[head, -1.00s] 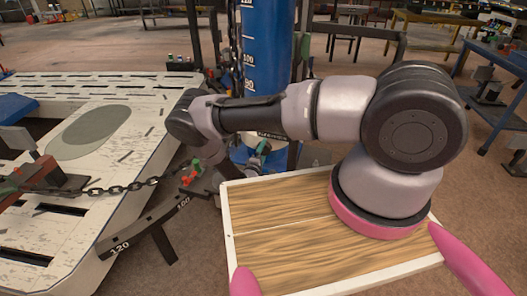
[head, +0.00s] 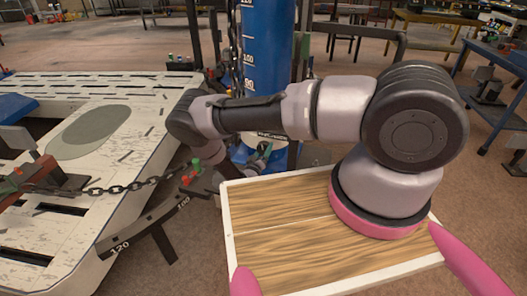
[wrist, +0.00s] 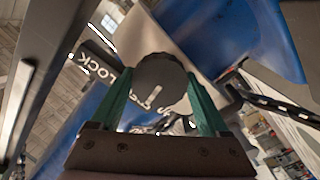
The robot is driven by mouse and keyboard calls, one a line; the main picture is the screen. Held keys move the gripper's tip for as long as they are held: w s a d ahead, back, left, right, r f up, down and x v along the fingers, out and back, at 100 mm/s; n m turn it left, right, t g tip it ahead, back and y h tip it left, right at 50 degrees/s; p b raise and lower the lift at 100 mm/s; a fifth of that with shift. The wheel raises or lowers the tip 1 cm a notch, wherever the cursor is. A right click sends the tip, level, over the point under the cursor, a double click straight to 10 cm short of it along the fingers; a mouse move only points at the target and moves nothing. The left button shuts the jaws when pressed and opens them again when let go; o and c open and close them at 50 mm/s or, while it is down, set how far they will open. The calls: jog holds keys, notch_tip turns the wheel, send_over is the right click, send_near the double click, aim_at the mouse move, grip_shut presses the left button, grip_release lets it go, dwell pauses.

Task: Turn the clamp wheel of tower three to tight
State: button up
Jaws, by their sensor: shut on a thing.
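In the wrist view, my gripper (wrist: 159,84) has its two green fingers on either side of a dark round clamp wheel (wrist: 156,70) and is shut on it. The wheel's face carries a pale line mark. A dark plate with the letters LOCK (wrist: 103,57) lies beside the wheel at upper left. More white lettering below the wheel is partly hidden. In the head view, a blue tower column (head: 266,60) stands behind my arm. My arm covers part of it, and the wheel and fingers cannot be made out there. No tower number is readable.
A pale slotted frame bench (head: 75,225) fills the left side. Blue surfaces (wrist: 245,35) sit close around the wheel.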

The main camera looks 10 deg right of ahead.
jog(key=shift+m, duration=1.1)
jog(key=o, duration=1.2)
jog(key=shift+o, duration=0.2)
jog(key=v, duration=1)
jog(key=shift+s+a, duration=0.2)
jog(key=shift+s, duration=0.15)
